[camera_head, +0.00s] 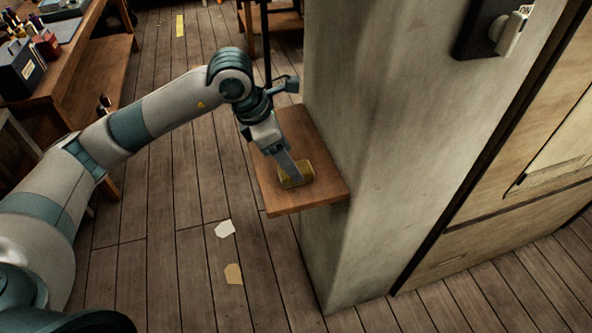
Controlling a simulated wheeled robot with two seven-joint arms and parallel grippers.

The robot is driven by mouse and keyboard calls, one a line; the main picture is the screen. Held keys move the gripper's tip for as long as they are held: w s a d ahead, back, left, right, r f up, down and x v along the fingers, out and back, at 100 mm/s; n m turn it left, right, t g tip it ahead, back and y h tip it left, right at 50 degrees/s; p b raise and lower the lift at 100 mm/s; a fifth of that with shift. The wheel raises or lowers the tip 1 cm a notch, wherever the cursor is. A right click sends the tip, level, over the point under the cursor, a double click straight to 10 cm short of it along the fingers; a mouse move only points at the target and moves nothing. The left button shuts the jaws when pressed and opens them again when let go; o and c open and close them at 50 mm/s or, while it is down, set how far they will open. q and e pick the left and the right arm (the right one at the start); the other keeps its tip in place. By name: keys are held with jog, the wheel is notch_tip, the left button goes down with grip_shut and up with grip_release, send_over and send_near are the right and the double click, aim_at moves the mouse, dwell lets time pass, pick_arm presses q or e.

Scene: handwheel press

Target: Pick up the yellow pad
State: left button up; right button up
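The yellow pad (289,182) lies on a small wooden shelf (318,201) fixed to the side of a grey pillar. My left arm comes in from the left, and its gripper (294,178) points down at the pad. The fingers reach the pad's top and hide part of it. Only one finger shows clearly, so I cannot tell whether the gripper is open or shut on the pad. My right gripper is not in view.
The grey pillar (375,130) stands just right of the shelf, with a dark switch box (482,30) high on it. A wooden workbench (75,65) with tools is at the upper left. Paper scraps (225,229) lie on the plank floor, which is otherwise open left of the pillar.

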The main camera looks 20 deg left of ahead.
pick_arm(q)
jog(key=shift+w+f+p, duration=0.1)
jog(key=shift+f+p, duration=0.2)
jog(key=shift+p, duration=0.05)
jog(key=p+x, duration=0.1)
jog(key=x, duration=0.2)
jog(key=shift+a, duration=0.1)
jog(key=shift+f+p, duration=0.25)
jog(key=shift+p, duration=0.05)
jog(key=shift+c, duration=0.4)
jog(key=c, duration=1.1)
jog(key=shift+w, duration=0.1)
jog(key=shift+c, duration=0.2)
